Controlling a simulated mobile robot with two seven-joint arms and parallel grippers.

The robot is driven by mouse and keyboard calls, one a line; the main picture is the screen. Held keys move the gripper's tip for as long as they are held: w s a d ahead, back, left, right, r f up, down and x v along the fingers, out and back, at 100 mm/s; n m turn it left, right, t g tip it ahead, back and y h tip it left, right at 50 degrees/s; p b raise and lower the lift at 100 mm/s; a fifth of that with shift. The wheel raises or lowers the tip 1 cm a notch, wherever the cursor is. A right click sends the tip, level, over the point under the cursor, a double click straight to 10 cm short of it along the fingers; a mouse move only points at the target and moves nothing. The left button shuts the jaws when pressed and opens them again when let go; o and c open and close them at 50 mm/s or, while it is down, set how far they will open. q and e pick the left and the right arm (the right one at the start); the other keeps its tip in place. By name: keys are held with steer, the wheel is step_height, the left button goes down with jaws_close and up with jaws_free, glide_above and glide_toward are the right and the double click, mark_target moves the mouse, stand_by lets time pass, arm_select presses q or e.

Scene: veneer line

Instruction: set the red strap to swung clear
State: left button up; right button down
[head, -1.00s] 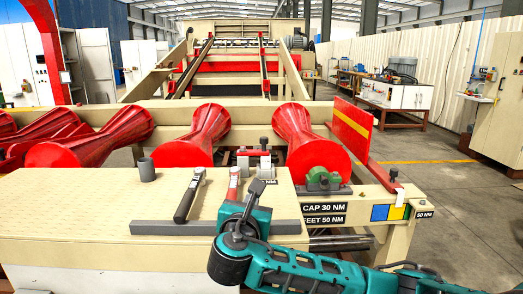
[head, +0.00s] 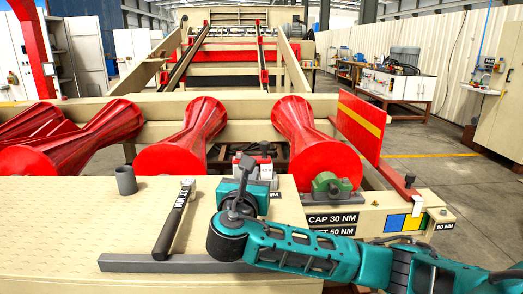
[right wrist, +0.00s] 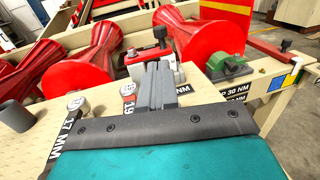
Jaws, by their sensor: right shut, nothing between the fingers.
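The red strap (head: 392,178) is a narrow flat red bar at the right end of the roller frame. It runs from the foot of the upright red panel toward a dark knob at its near end. In the right wrist view the strap (right wrist: 268,48) shows at the upper right, beyond the green bearing block. My right gripper (head: 244,168) is shut and empty above the bench, well to the left of the strap and apart from it. Its closed fingers also show in the right wrist view (right wrist: 156,85). My left gripper is not in view.
A 17 mm wrench (head: 175,218) lies on the bench, and a 19 mm wrench (right wrist: 128,92) is partly hidden by my right gripper. A grey cup (head: 126,180) stands left. Red rollers (head: 318,145) and a green bearing block (head: 331,187) stand behind the bench.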

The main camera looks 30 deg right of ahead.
steer(key=shift+s+a, duration=0.1)
glide_toward(264, 147)
steer(key=x, duration=0.5)
steer(key=shift+x, duration=0.95)
